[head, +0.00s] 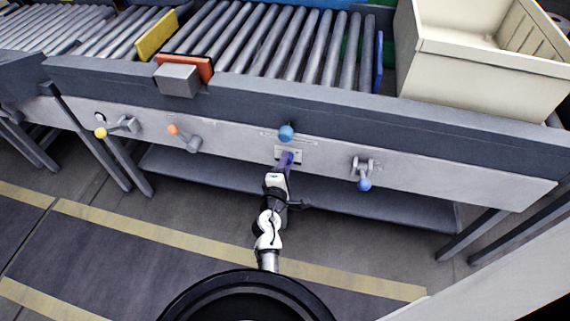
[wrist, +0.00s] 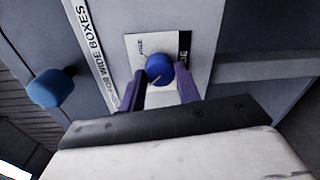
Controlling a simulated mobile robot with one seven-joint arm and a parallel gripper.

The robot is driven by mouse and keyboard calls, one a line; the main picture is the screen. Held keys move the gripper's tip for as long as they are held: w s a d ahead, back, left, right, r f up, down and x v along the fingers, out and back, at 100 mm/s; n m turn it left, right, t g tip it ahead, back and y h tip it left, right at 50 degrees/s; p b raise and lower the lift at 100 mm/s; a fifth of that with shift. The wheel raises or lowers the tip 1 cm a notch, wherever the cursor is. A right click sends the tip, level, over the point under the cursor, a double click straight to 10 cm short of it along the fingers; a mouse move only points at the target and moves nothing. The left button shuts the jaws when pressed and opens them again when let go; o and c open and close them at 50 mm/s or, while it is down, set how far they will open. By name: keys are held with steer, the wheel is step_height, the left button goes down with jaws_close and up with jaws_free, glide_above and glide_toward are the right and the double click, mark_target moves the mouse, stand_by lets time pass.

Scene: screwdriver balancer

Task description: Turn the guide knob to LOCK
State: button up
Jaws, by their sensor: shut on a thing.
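A round blue knob (wrist: 159,69) sits on a white label plate (wrist: 138,48) and is taken to be the guide knob. It has a pale pointer line, slanting in the wrist view. The plate has small print on one side and a black strip on the other, too small to read surely. My gripper (wrist: 162,90) has its two purple fingers closed on the knob's sides. In the head view my gripper (head: 286,160) is at the same white plate (head: 297,156) on the grey front panel, and the fingers hide the knob there.
Another blue knob (head: 286,132) sticks out just above the plate, beside a "FOR WIDE BOXES" strip (wrist: 92,48). A blue-ended lever (head: 364,183) is to the right, with orange (head: 173,129) and yellow (head: 101,132) ones to the left. A roller conveyor (head: 290,50) runs above.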

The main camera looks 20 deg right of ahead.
stand_by(0.4)
steer(key=o, duration=1)
